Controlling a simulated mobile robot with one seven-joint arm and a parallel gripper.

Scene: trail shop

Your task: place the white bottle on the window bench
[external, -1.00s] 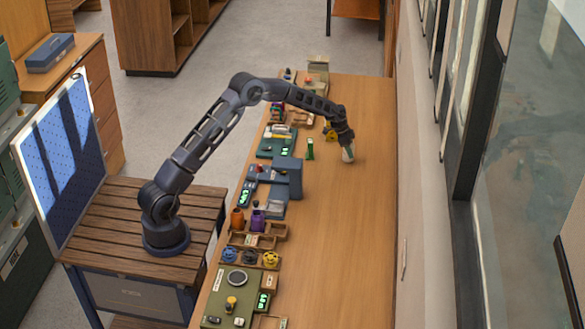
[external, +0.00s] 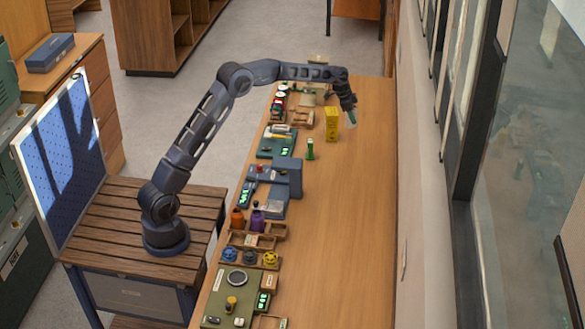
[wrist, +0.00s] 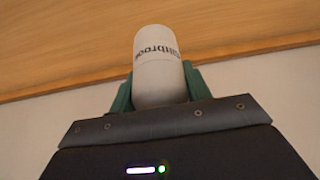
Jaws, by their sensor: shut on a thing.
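The white bottle (wrist: 158,62) has dark lettering and sits between the green fingers of my gripper (wrist: 158,88) in the wrist view. In the external view my gripper (external: 349,111) is at the far part of the long wooden bench (external: 345,220), and the pale bottle (external: 351,118) shows just below the fingers. The bottle looks slightly tilted there. I cannot tell clearly whether its base is touching the bench top or is a little above it.
A yellow box (external: 331,124) stands just left of the bottle, and a green bottle (external: 310,149) stands nearer. Trays, scales and small goods line the bench's left edge. The bench's right side is clear, beside the wall and window.

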